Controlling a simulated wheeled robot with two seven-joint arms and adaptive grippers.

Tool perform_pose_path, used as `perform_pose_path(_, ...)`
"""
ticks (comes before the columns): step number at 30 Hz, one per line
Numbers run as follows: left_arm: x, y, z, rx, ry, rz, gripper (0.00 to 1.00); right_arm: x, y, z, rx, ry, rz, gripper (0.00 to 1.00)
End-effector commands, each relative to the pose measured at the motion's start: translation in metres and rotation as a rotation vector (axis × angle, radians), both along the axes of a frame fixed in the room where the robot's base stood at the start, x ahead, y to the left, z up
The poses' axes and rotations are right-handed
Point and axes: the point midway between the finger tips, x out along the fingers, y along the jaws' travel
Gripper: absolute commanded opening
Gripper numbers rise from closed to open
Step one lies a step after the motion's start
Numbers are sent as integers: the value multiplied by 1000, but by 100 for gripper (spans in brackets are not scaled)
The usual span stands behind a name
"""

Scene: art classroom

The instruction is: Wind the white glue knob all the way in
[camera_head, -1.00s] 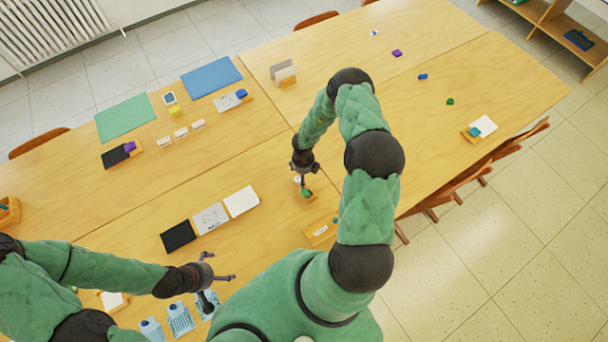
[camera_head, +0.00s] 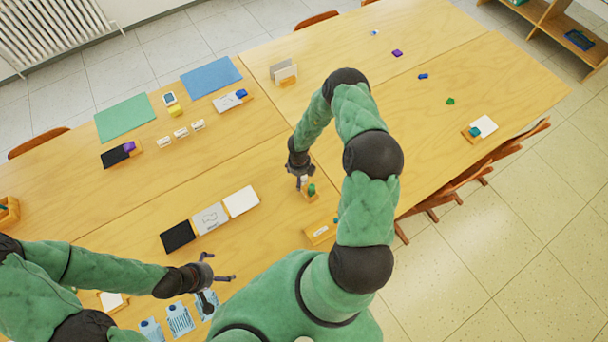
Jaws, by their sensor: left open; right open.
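A small white piece (camera_head: 304,180), likely the white glue knob, shows at my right gripper (camera_head: 299,182), beside a small green piece (camera_head: 312,189) on a small wooden holder (camera_head: 311,197). The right gripper points down at the white piece and partly covers it. Its jaws are open, and I cannot tell whether a finger touches the white piece. My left gripper (camera_head: 221,267) is open and empty over the near part of the table, at the lower left.
A wooden block with a white label (camera_head: 319,234) lies nearer me. Black, grey and white panels (camera_head: 209,218) lie to the left. Blue-white bottles (camera_head: 180,319) stand below my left gripper. The table (camera_head: 255,165) is clear left of my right gripper.

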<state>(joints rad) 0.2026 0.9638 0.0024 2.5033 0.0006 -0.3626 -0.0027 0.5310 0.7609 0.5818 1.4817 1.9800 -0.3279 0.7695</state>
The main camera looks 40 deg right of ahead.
Motion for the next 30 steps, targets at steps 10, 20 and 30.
perform_pose_path(10,0,0,-2,0,0,0,100,0,6,0,0,0,0,88)
perform_pose_path(20,0,0,-2,0,0,0,100,1,9,0,0,0,-1,88)
perform_pose_path(30,0,0,-2,0,0,0,100,1,9,0,0,0,-1,41)
